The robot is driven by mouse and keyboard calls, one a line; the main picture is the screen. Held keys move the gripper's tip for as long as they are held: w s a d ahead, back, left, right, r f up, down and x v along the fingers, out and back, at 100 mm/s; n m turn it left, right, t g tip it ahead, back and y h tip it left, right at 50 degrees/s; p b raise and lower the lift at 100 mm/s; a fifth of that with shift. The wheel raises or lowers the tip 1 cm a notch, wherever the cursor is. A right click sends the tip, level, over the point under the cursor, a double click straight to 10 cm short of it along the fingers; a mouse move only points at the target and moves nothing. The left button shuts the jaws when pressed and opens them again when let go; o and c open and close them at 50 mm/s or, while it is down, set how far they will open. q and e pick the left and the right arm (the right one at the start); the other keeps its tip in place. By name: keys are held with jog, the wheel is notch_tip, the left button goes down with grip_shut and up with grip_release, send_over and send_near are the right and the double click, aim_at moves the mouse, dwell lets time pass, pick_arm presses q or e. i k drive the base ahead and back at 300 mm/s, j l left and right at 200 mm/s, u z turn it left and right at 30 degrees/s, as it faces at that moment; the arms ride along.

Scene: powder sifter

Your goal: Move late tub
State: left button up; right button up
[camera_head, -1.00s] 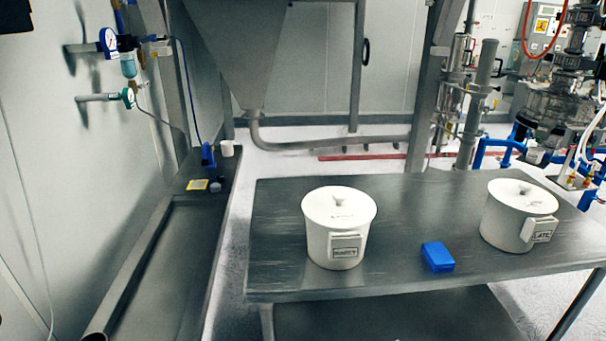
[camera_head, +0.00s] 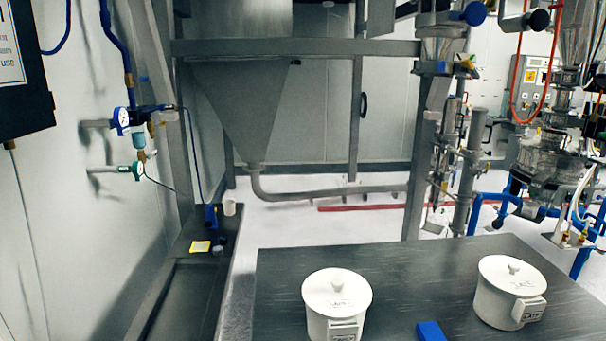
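Two white lidded tubs stand upright on the dark table (camera_head: 420,275). The right tub (camera_head: 492,305) has a knob on its lid and a front label that seems to read "LATE". Its lid also carries small lettering, too blurred to be sure of. The left tub (camera_head: 317,322) looks alike; its base and part of its front label are cut off by the bottom edge, and I cannot read that label surely. Neither of my grippers is in view.
A blue block (camera_head: 430,331) lies on the table between the tubs, partly cut off. The table behind the tubs is clear. At the left, a dark bench (camera_head: 190,300) holds a white cup (camera_head: 229,208) and a yellow item (camera_head: 200,246). A steel hopper (camera_head: 245,105) stands behind.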

aim_at(502, 309)
jog(key=z, duration=1.25)
